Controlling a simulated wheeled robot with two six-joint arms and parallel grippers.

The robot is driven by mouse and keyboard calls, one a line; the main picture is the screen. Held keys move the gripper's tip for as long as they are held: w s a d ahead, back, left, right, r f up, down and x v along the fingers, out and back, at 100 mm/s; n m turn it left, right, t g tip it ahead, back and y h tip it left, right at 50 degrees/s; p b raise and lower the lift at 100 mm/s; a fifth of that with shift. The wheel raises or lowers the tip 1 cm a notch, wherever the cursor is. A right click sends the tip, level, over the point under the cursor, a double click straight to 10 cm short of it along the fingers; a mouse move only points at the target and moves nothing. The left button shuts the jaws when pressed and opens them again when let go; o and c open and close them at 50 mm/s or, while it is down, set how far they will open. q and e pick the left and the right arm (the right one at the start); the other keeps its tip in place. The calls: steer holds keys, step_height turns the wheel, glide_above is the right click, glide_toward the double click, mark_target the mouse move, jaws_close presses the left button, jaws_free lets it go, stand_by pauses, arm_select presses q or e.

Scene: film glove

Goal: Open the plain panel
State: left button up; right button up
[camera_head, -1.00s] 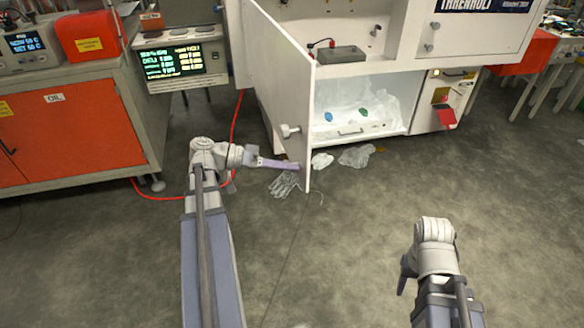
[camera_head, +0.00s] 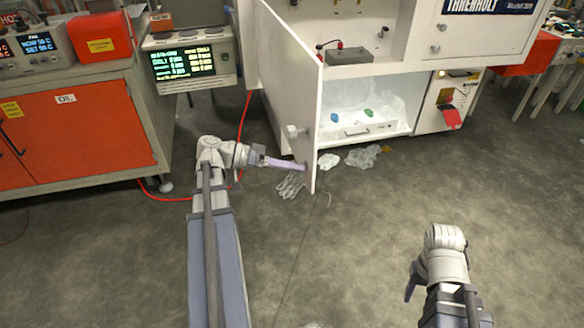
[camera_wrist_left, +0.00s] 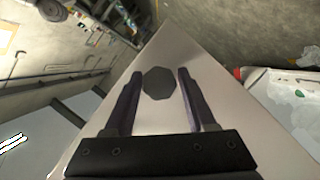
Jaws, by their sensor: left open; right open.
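The plain white panel (camera_head: 288,75) is a door on the white cabinet and stands swung well open. A round knob (camera_head: 297,131) sits on its face. My left gripper (camera_head: 304,166) is at the panel's lower part, below the knob in the head view. In the left wrist view, the open left fingers (camera_wrist_left: 157,95) point at the panel face (camera_wrist_left: 185,55), with a dark grey round knob end (camera_wrist_left: 159,83) showing between them. Whether the fingers touch the panel is unclear. My right gripper (camera_head: 410,285) hangs low at the right, away from the cabinet, mostly hidden behind its wrist.
The open cabinet compartment (camera_head: 357,131) holds clear film with blue and green bits. Crumpled film and a clear glove (camera_head: 291,185) lie on the floor by the panel. An orange-doored bench (camera_head: 75,125) stands at left, with a red cable (camera_head: 165,196) on the floor. The floor in front is clear.

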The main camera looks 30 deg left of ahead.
arm_select(q)
steer(key=shift+o, duration=1.4)
steer(key=shift+s, duration=0.1)
steer(key=p+v, duration=0.2)
steer(key=v, duration=0.5)
steer(key=shift+s+a, duration=0.2)
steer(key=shift+a, duration=0.1)
